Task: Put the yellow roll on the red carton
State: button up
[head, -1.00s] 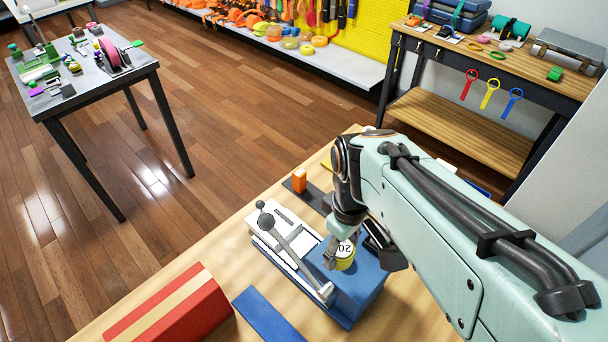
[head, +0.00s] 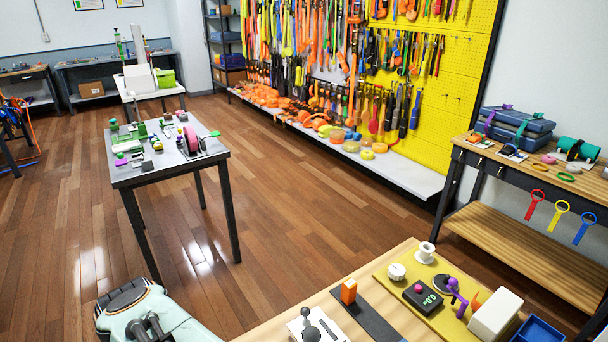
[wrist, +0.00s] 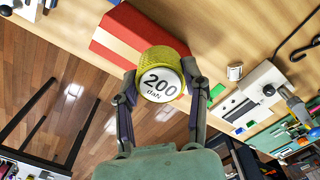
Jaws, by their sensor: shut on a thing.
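The yellow roll (wrist: 165,56) is between the two fingers of my gripper (wrist: 160,80) in the wrist view. My gripper is shut on it. Its white round end, marked "200 daN", faces the camera. The red carton (wrist: 112,30) with its tan stripe lies on the wooden bench, beyond the roll in that view. The roll overlaps part of the carton in the picture; I cannot tell the gap between them. The head view shows neither the roll nor the carton, and only a part of my arm at the bottom left.
The lever device (head: 316,326) stands on the bench; in the wrist view its white body (wrist: 262,95) is right of my gripper. An orange block (head: 348,291) on a dark strip and a yellow board (head: 415,292) with several small items are farther along the bench. A grey table (head: 125,172) stands apart across the floor.

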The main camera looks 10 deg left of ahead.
jog(key=w+a+f, duration=0.1)
jog(key=f, duration=0.1)
jog(key=w+a+f, duration=0.1)
jog(key=a+f, duration=0.1)
jog(key=w+a+f, duration=0.1)
jog(key=f, duration=0.1)
jog(key=shift+a, duration=0.4)
jog(key=shift+a+f, duration=0.2)
jog(key=shift+f, duration=1.55)
jog(key=o, duration=1.2)
jog(key=shift+f, duration=0.15)
jog(key=shift+c, duration=0.2)
